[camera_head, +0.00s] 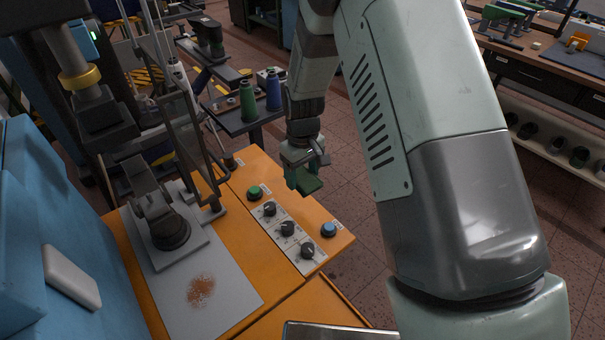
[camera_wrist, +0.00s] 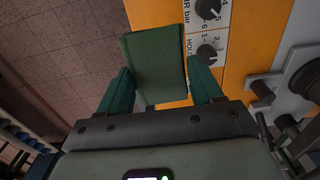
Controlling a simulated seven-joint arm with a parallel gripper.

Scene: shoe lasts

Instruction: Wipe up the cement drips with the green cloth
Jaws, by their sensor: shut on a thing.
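The cement drips (camera_head: 201,291) are a patch of orange-brown specks on the grey plate (camera_head: 226,316) of the orange machine, at the lower left of the head view. The green cloth (camera_wrist: 158,62) is a folded flat pad between my gripper's green fingers in the wrist view. In the head view the cloth (camera_head: 309,186) is partly merged with the green fingers.
Near the gripper are a control panel with black knobs (camera_head: 288,228), a green button (camera_head: 255,193) and a blue button (camera_head: 329,229). A grey clamp (camera_head: 167,225) and a framed guard (camera_head: 190,135) stand behind the drips.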

